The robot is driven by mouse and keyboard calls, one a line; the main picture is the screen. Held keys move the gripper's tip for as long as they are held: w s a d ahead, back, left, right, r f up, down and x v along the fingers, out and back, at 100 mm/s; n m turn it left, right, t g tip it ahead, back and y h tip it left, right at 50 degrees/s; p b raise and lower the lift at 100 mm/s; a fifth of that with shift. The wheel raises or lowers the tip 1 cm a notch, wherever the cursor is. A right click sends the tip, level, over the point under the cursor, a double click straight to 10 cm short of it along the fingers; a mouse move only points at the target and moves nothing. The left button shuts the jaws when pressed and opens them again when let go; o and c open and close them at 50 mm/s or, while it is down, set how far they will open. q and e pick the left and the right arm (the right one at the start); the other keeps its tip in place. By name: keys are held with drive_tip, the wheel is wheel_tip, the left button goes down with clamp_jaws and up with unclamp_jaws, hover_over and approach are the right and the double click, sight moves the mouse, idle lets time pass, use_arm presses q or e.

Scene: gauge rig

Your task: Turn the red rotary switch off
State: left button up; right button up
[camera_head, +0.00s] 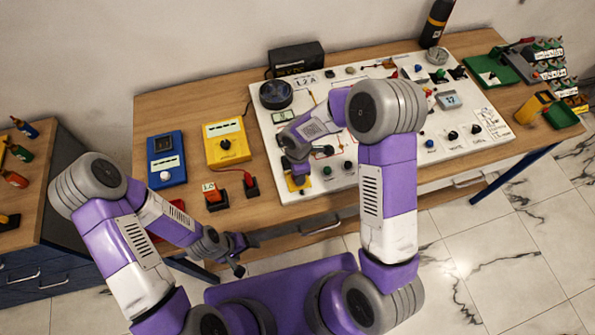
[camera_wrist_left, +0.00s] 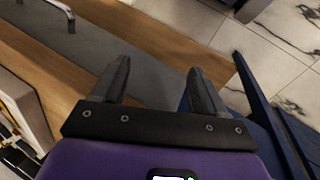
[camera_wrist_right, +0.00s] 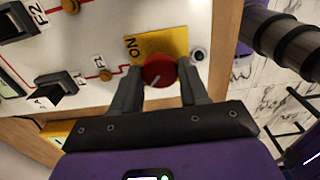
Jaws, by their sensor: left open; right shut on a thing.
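The red rotary switch (camera_wrist_right: 158,70) shows in the right wrist view as a round red knob with a pale line, on a yellow plate (camera_wrist_right: 160,44) marked ON. My right gripper (camera_wrist_right: 160,88) is shut on the knob, one finger on each side. In the head view the yellow plate (camera_head: 298,184) shows at the panel's front left edge under my right gripper (camera_head: 299,168), which hides the knob. I cannot tell which mark the line points at. My left gripper (camera_head: 238,256) is open and empty in front of the table edge; its spread fingers show in the left wrist view (camera_wrist_left: 157,85).
The white panel (camera_head: 262,112) carries several other knobs, buttons and a gauge. A yellow box (camera_head: 226,143), a blue meter (camera_head: 166,158) and small red-topped blocks (camera_head: 214,195) stand left of it. Toggle switches (camera_wrist_right: 55,92) sit left of the switch in the right wrist view.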

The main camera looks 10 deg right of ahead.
drive_tip(key=o, duration=1)
drive_tip(key=shift+o, duration=0.2)
wheel_tip(320, 180, up, 8)
drive_tip(key=shift+f, duration=0.2)
